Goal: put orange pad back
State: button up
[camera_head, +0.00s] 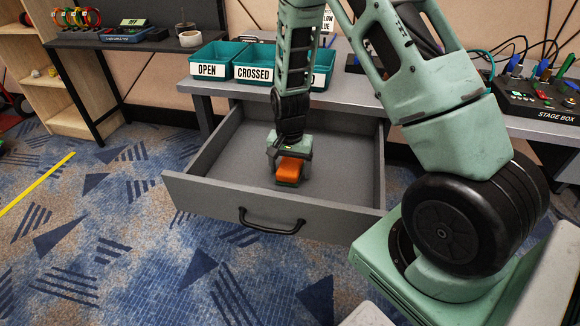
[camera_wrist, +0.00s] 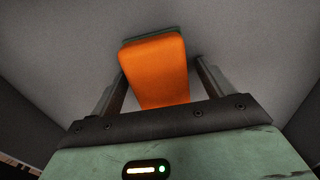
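The orange pad (camera_wrist: 155,65) lies in the open grey drawer (camera_head: 232,160), with a dark grey-green edge showing under its far end. In the head view the orange pad (camera_head: 289,169) is below my gripper (camera_head: 290,160), which reaches down into the drawer. In the wrist view my gripper (camera_wrist: 160,78) has its two fingers spread, one on each side of the pad. A gap shows between the pad and the right finger; the left finger is very close to the pad, and I cannot tell whether it touches.
The drawer front with its black handle (camera_head: 271,221) is pulled out from the grey desk (camera_head: 345,105). Teal bins labelled OPEN (camera_head: 207,70) and CROSSED (camera_head: 254,74) stand on the desk. The stage box (camera_head: 540,98) is at the right. Carpet in front is clear.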

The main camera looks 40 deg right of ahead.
aim_at(290, 164)
notch_tip(290, 164, up, 12)
jog(key=p, duration=0.3)
jog(key=s+a+r+n+y, duration=0.1)
jog(key=s+a+r+n, duration=0.25)
jog(key=a, duration=0.45)
jog(key=s+a+r+n, duration=0.3)
jog(key=a+n, duration=0.1)
jog(key=a, duration=0.3)
jog(key=s+a+r+n, duration=0.2)
jog(key=s+a+n, duration=0.2)
jog(key=s, duration=0.5)
jog(key=s+a+r+n, duration=0.3)
jog(key=s+a+n, duration=0.2)
jog(key=s, duration=0.3)
jog(key=shift+s+a+r+n, duration=0.15)
jog(key=shift+s+r+n, duration=0.15)
jog(key=shift+n, duration=0.55)
notch_tip(290, 164, up, 15)
jog(key=p, duration=1.4)
jog(key=shift+p, duration=0.35)
